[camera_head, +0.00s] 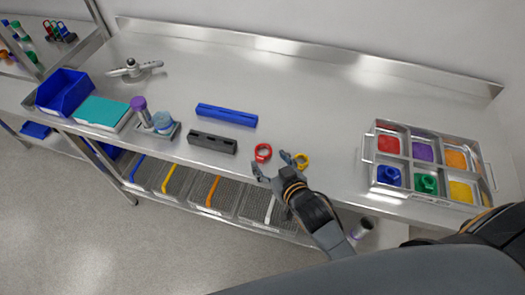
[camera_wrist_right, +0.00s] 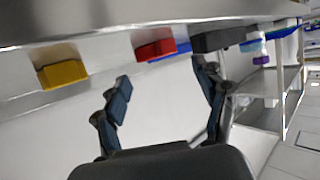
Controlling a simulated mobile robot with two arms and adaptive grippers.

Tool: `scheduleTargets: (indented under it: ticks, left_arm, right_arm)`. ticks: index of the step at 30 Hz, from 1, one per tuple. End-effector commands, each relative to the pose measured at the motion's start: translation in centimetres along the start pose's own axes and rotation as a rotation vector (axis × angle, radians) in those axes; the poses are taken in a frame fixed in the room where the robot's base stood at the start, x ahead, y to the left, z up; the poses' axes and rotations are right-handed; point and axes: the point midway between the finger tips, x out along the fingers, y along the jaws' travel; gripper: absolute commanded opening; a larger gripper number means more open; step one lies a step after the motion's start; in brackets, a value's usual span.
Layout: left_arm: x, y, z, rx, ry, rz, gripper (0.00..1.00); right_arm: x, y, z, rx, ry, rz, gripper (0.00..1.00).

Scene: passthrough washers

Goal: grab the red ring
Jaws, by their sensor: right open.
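The red ring (camera_head: 263,152) lies on the steel table near its front edge. In the right wrist view the red ring (camera_wrist_right: 154,45) shows from the side, at the table's edge beyond the fingers. My right gripper (camera_head: 273,168) is open and empty, just in front of the red ring and apart from it. Its fingers (camera_wrist_right: 165,88) are spread in the right wrist view, with the red ring between and beyond them. A yellow ring (camera_head: 301,161) lies just right of the red one, close by the right finger. My left gripper is not in view.
A black block (camera_head: 212,142) and a blue bar (camera_head: 226,115) lie left of the rings. A steel tray (camera_head: 366,158) with coloured compartments stands on the right. A blue bin (camera_head: 63,91) and a teal-topped box (camera_head: 102,112) stand at the left. The table behind the rings is clear.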

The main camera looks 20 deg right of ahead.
Motion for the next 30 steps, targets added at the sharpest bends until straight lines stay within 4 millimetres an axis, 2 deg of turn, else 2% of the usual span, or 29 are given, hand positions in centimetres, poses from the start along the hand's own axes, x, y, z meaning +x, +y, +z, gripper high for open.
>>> scheduleTargets:
  ticks: [5, 15, 24, 25, 26, 30]
  left_arm:
    - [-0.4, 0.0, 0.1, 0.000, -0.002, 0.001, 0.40]
    - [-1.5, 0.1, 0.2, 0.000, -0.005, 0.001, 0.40]
    - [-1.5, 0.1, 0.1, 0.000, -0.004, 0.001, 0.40]
    - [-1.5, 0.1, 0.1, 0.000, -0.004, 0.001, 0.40]
    - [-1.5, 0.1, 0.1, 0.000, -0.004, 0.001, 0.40]
    - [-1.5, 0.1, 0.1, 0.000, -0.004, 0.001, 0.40]
  right_arm:
    - [1.0, -0.1, -0.1, 0.000, 0.000, 0.000, 0.71]
    - [5.1, -0.2, 0.2, 0.001, 0.000, 0.000, 0.71]
    - [5.6, -0.2, 0.3, 0.001, 0.000, 0.000, 0.71]
    - [5.6, -0.2, 0.4, 0.001, 0.000, 0.000, 0.69]
    - [5.6, -0.2, 0.4, 0.001, 0.000, 0.000, 0.63]
    - [5.5, -0.2, 0.4, 0.001, -0.001, 0.000, 0.35]
